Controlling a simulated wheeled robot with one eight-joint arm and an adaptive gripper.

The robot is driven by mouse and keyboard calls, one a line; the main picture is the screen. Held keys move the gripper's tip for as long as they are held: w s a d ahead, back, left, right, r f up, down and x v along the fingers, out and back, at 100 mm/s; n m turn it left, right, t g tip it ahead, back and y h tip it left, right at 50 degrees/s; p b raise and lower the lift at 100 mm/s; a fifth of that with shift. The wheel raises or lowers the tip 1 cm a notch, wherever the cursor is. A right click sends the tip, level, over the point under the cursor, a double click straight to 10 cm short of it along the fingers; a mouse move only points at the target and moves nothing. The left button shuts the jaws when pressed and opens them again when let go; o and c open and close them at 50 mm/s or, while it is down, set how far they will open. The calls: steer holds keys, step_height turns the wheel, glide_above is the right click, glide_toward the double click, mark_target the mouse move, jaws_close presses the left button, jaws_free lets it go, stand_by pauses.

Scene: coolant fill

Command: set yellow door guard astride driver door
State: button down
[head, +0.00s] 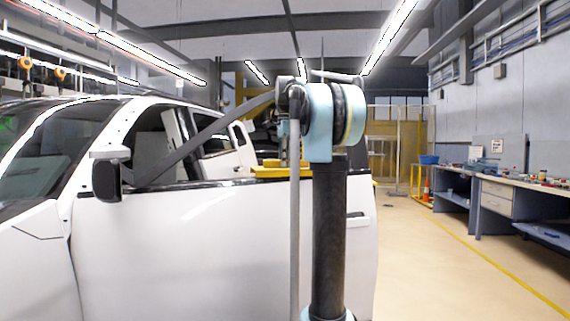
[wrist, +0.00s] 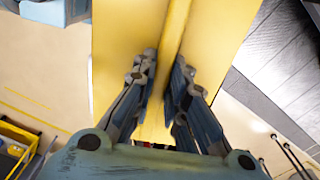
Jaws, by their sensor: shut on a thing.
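The yellow door guard shows in the head view (head: 268,173) at the height of the door's top edge, toward its rear end and partly behind my arm. In the wrist view the guard (wrist: 219,45) fills the upper middle, with a raised ridge down its centre. My gripper (wrist: 163,88) is shut on that ridge, one finger on each side. In the head view my gripper is mostly hidden behind my arm. The white driver door (head: 225,235) stands in front of me. I cannot tell whether the guard touches the door or sits astride it.
A black side mirror (head: 107,180) sticks out at the door's front. Workbenches (head: 497,195) with small items line the right wall, with clear floor (head: 425,255) before them. The wrist view shows a yellow-edged container (wrist: 18,150) at lower left and a dark surface (wrist: 280,60) at right.

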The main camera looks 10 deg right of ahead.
steer(key=shift+f, duration=0.6)
steer(key=c, duration=1.6)
jaws_free()
steer(key=shift+r, duration=4.4)
